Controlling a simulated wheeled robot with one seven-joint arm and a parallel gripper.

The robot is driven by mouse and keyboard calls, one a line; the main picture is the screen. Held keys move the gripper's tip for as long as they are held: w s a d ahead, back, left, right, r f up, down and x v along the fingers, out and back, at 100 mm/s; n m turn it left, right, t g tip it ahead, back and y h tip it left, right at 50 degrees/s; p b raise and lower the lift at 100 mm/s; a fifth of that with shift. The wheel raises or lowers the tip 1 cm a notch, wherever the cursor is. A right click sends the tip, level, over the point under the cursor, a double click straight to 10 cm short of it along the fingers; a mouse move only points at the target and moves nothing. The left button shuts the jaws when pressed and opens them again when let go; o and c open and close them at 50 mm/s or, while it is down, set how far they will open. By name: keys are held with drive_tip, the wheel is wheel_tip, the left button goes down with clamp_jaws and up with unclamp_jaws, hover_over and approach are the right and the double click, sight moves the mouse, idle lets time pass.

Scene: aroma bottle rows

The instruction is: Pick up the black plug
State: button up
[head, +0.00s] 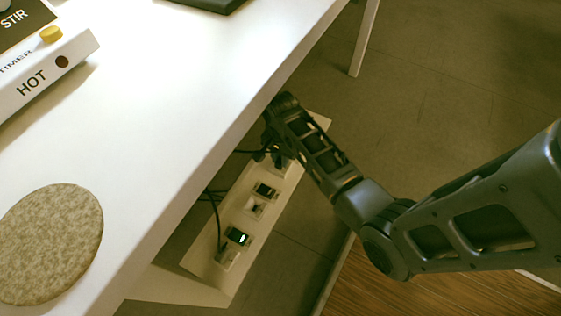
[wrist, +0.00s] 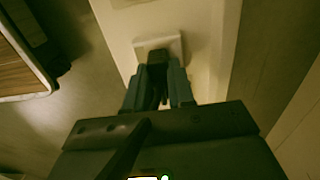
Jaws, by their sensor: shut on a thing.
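The black plug (wrist: 158,57) shows in the wrist view between my fingertips, at a pale raised square socket (wrist: 172,43). My gripper (wrist: 160,78) is shut on the plug. I cannot tell whether the plug is still seated in the socket. In the head view my gripper (head: 272,146) reaches down at the far end of the white power strip (head: 232,210), beside the table edge. My arm and gripper mostly hide the plug there.
The white table (head: 160,120) overhangs left of the strip. A round speckled mat (head: 52,243) and a device marked HOT (head: 45,75) are on it. Dark cables (head: 213,205) run under the table edge. A lit switch (head: 238,237) is at the strip's near end.

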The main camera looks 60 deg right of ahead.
clamp_jaws()
drive_tip(key=shift+r, duration=0.1)
drive_tip(key=shift+r+p, duration=0.5)
drive_tip(key=shift+r, duration=0.1)
drive_tip(key=r+p, duration=0.2)
drive_tip(key=r, duration=0.1)
drive_tip(key=shift+s+d+r, duration=0.2)
drive_tip(key=shift+d+r, duration=0.1)
drive_tip(key=shift+d, duration=0.1)
drive_tip(key=s+d+r+p, duration=0.4)
drive_tip(key=s+d+r, duration=0.1)
drive_tip(key=d, duration=0.4)
drive_tip(key=shift+d+r, duration=0.25)
drive_tip(key=shift+r, duration=0.25)
drive_tip(key=shift+s, duration=0.15)
